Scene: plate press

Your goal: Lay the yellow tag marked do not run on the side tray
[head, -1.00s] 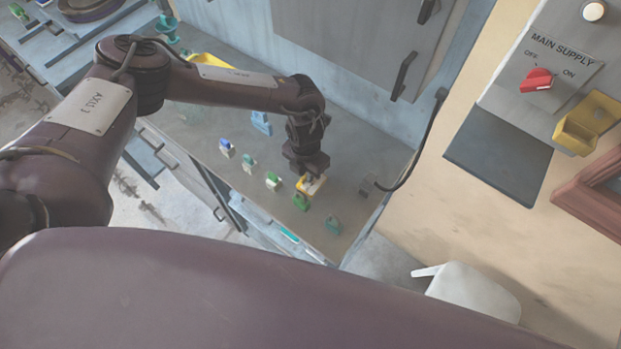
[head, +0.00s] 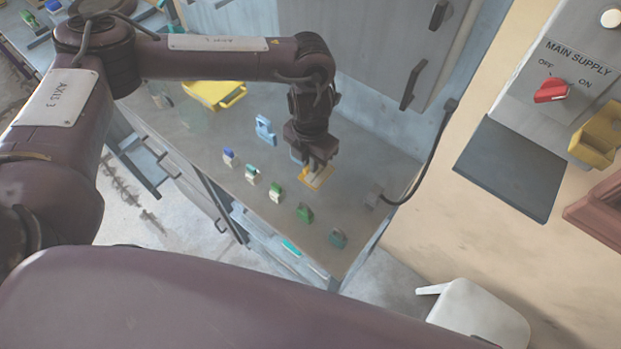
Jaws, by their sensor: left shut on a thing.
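My left gripper (head: 317,168) points down over the grey bench top. It is shut on the yellow tag (head: 318,180), a small flat piece with a pale face. I cannot read its marking from here, and the fingers hide part of it. I cannot tell whether the tag touches the bench or hangs just above it. A dark grey flat tray (head: 509,168) is fixed at the right, below the main supply panel; its top is bare. I do not see my right gripper.
Several small padlock-like blocks, among them a green one (head: 305,213), stand in a row on the bench (head: 230,125). A light blue piece (head: 265,130) and a yellow box (head: 214,94) lie farther back. A black cable (head: 425,165) hangs between bench and tray. A white stool (head: 478,312) stands below.

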